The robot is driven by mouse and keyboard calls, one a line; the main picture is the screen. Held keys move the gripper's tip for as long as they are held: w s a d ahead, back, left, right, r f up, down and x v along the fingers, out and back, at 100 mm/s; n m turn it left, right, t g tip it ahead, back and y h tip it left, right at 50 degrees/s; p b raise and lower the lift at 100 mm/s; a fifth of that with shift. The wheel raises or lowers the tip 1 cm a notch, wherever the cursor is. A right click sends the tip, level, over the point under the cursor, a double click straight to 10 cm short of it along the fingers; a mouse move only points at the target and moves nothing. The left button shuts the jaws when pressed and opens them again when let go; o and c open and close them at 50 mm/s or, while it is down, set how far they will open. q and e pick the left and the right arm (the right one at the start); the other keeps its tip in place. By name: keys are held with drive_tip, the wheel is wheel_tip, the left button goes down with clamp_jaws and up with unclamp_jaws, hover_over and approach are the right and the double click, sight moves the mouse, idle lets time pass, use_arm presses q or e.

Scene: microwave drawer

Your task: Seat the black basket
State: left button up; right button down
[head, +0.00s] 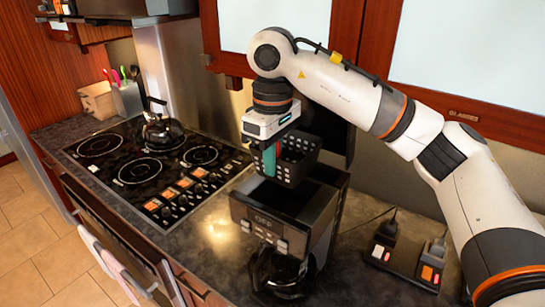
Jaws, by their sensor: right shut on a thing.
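The black basket (297,158) has a grid of holes in its walls. My right gripper (269,158) is shut on its left side and points down. The basket is over the top of the black coffee machine (265,222); whether it touches the machine cannot be told from this angle. A glass carafe (283,272) stands in the lower front of the machine. My left gripper is not in view.
A black stovetop (135,172) with a kettle (161,128) is on the left. A power strip (412,262) with plugs lies to the right of the machine. Red cabinets with pale panels (460,55) hang above. Bare counter (205,235) shows left of the machine.

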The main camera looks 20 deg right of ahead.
drive_tip(key=shift+s+f+b, duration=0.1)
drive_tip(key=shift+f+b, duration=0.2)
drive_tip(key=shift+f, duration=0.35)
wheel_tip(320, 180, down, 3)
drive_tip(key=shift+r+b, duration=0.2)
drive_tip(key=shift+b, duration=0.8)
idle(0.5)
drive_tip(key=shift+f+b, duration=1.85)
drive_tip(key=shift+f, duration=0.2)
drive_tip(key=c, duration=1.4)
unclamp_jaws()
drive_tip(key=shift+c, duration=0.2)
